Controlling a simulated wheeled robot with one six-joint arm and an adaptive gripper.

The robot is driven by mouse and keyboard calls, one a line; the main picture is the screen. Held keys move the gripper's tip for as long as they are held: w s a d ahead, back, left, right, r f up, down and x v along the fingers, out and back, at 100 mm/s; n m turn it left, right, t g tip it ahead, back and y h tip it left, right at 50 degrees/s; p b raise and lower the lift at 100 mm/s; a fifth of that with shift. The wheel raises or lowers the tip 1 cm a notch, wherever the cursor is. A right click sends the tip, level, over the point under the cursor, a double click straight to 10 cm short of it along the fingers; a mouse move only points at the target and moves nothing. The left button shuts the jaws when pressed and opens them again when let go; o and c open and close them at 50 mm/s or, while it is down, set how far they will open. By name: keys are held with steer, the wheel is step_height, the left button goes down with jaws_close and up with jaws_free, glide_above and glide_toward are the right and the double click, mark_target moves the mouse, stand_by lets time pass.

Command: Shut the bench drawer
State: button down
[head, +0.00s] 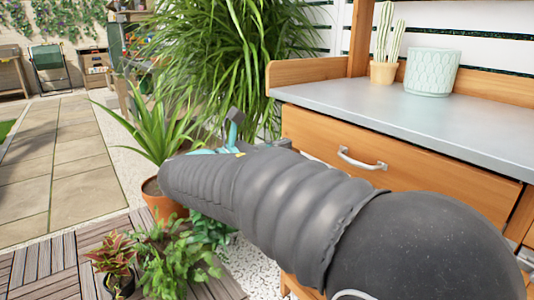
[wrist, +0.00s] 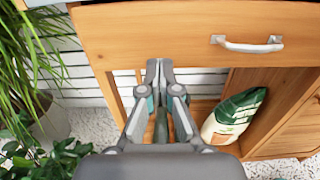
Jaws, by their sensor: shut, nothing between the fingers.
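The bench drawer has a plain wooden front with a silver bar handle (head: 362,160), just below the grey bench top. The drawer front (head: 430,185) also fills the top of the wrist view (wrist: 180,30), with the handle right of centre. I cannot tell how far it stands out from the bench. My gripper (wrist: 158,64) is shut and empty, its fingertips overlapping the drawer front's lower edge in the picture, left of the handle. Contact cannot be told. In the head view my arm hides much of the gripper and the bench's lower part.
The grey bench top (head: 400,105) carries a cactus pot (head: 383,72) and a pale green pot (head: 431,72). A green and white bag (wrist: 234,118) stands on the shelf below the drawer. Potted plants (head: 175,265) crowd the left; paving (head: 60,170) lies open beyond.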

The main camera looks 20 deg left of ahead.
mark_target(314, 135)
steer(key=b+x, duration=0.1)
steer(key=x, duration=0.6)
steer(key=shift+w+d, duration=0.2)
steer(key=shift+w, duration=0.1)
steer(key=shift+r, duration=0.1)
